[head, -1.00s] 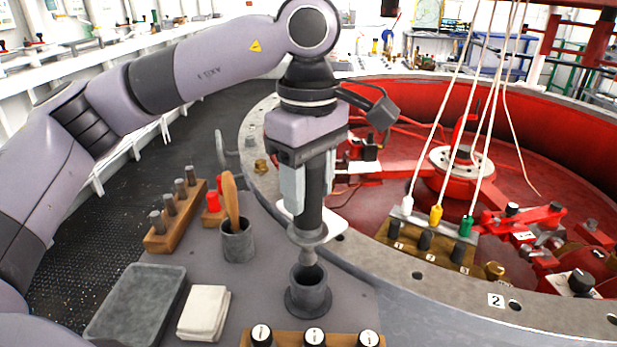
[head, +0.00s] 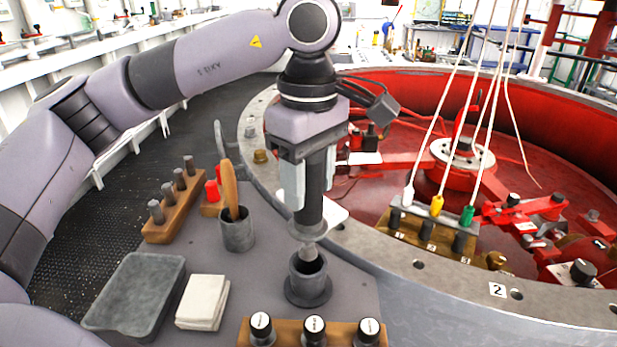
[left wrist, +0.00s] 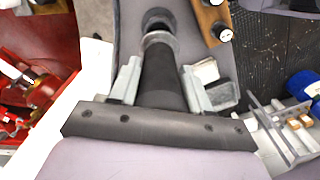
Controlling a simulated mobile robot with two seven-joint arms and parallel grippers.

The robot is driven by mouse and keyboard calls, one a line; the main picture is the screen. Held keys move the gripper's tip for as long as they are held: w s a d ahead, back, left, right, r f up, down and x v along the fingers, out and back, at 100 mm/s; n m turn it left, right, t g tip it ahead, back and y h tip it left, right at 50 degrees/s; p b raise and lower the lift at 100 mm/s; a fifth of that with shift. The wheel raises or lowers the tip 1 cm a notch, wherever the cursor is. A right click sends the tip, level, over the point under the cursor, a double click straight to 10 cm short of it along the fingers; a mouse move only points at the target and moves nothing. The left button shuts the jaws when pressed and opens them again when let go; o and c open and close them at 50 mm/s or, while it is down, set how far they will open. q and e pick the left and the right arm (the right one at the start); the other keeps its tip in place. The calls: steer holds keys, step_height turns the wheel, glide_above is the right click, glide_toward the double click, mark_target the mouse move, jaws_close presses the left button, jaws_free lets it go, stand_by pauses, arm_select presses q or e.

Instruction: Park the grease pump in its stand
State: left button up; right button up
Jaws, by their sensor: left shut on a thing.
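The grease pump (head: 313,200) is a dark upright cylinder with a grey collar and a narrow metal nozzle at its lower end. My left gripper (head: 308,190) is shut around its body. The stand (head: 309,289) is a dark round cup with a flanged foot on the grey bench, directly below the pump. The nozzle tip is at the stand's mouth; its lower end is hidden by the rim. The collar is still above the rim. In the left wrist view the pump (left wrist: 162,80) lies between my fingers, with the stand (left wrist: 158,18) beyond its collar. My right gripper is not in view.
A cup (head: 237,232) with a wooden-handled tool, a peg block (head: 176,212), a grey tray (head: 135,292) and folded cloths (head: 203,302) are left of the stand. A wooden rack (head: 288,330) with black-and-white knobs is in front. The red ring pit's rim (head: 420,262) is at right.

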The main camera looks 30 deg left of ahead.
mark_target(309, 223)
arm_select(q)
steer(key=shift+f+b, duration=2.95)
steer(key=shift+f, duration=0.75)
steer(key=o, duration=1.1)
steer(key=shift+o, duration=0.2)
